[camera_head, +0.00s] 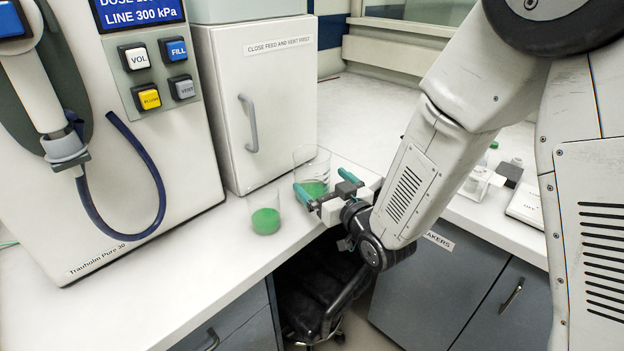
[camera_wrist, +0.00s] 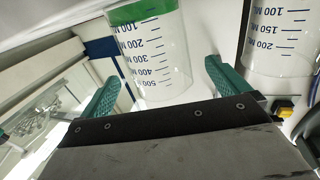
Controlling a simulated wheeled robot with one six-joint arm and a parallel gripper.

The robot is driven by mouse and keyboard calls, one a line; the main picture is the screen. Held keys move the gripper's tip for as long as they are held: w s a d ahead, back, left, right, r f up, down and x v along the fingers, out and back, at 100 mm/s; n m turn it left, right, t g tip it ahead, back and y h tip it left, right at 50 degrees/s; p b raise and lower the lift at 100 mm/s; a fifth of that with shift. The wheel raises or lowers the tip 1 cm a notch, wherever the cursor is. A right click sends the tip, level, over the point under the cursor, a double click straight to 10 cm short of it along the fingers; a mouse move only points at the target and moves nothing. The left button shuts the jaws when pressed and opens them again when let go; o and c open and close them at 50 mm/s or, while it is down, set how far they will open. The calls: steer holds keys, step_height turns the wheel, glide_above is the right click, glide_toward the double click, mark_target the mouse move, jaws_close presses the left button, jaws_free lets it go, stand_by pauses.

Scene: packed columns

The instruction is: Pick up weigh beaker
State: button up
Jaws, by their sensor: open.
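Two clear beakers with green at the bottom stand on the white counter; I cannot tell which is the weigh beaker. The larger beaker (camera_head: 312,160) stands by the white cabinet. In the wrist view this larger beaker (camera_wrist: 150,50) appears upside down, marked up to 500 ML, ahead of and between the fingers. The smaller beaker (camera_head: 265,213) stands to its left, nearer the counter edge; it shows at the right of the wrist view (camera_wrist: 280,40). My gripper (camera_head: 321,181) is open, its teal fingers apart in front of the larger beaker. Whether they touch it is unclear.
A dispenser (camera_head: 150,190) with buttons and a blue hose stands at left. A white cabinet (camera_head: 265,90) with a handle rises behind the beakers. A black chair (camera_head: 315,290) is below the counter edge. Small items, including a scale-like box (camera_head: 527,205), lie at right.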

steer(key=x, duration=0.6)
steer(key=shift+w+d, duration=0.1)
steer(key=shift+w, duration=0.3)
steer(key=c, duration=1.1)
